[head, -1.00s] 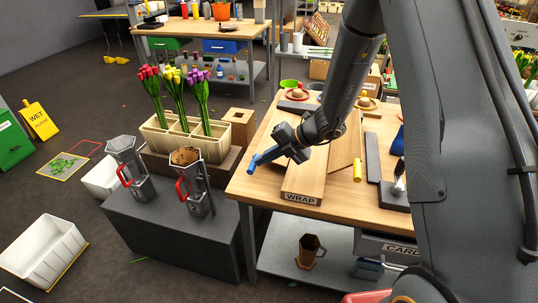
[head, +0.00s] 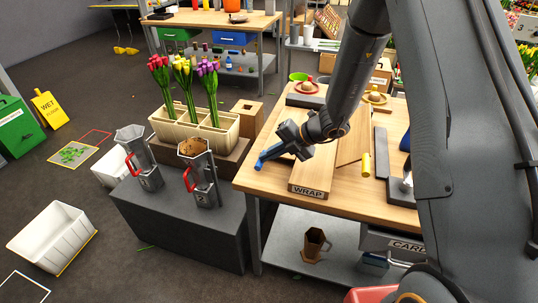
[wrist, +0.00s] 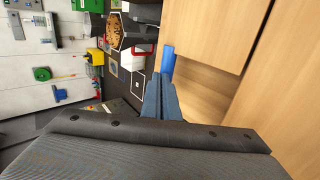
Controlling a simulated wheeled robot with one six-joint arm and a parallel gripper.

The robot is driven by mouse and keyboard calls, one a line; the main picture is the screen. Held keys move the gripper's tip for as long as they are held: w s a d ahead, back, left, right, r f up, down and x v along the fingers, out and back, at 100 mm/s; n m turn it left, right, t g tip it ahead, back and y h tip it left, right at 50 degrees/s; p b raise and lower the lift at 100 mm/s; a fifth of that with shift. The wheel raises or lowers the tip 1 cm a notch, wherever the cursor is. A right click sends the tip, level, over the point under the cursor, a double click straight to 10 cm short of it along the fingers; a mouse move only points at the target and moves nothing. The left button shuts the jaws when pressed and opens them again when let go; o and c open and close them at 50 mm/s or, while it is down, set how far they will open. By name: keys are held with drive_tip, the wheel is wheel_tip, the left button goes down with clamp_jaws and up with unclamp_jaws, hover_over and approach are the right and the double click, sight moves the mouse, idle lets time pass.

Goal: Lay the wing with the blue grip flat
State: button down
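The blue grip (head: 261,163) shows in the head view at my gripper's fingertips, near the table's left edge. In the wrist view the blue grip (wrist: 168,60) is just beyond the fingertips, beside the edge of a pale wooden panel (wrist: 212,30). My gripper (head: 277,154) points down and left over the WRAP board (head: 309,180). In the wrist view its blue-grey fingers (wrist: 160,92) look close together; I cannot tell whether they clasp the grip or only touch it. My arm hides much of the wing, so its tilt is unclear.
A yellow grip (head: 366,165) lies right of the WRAP board, by another pale panel (head: 352,143). Left of the table, two metal jugs with red handles stand on a grey block (head: 182,225). Behind them is a planter (head: 190,128) with tulips.

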drive_tip(key=shift+w+a+r+v, duration=0.35)
drive_tip(key=shift+a+r+v, duration=0.75)
drive_tip(key=shift+v, duration=5.7)
drive_tip(key=s+d+m+g+h, duration=0.1)
drive_tip(key=s+d+m+h, duration=0.3)
drive_tip(key=s+m, duration=0.6)
drive_tip(key=s+d+m+h+b, duration=0.1)
drive_tip(key=s+d+m+h, duration=0.3)
drive_tip(key=s+m, duration=0.6)
drive_tip(key=d+m, duration=0.1)
drive_tip(key=m, duration=1.1)
drive_tip(key=shift+s+d+r+g+h, duration=0.15)
drive_tip(key=shift+d+r+g+h, duration=0.15)
drive_tip(key=shift+g+h, duration=0.1)
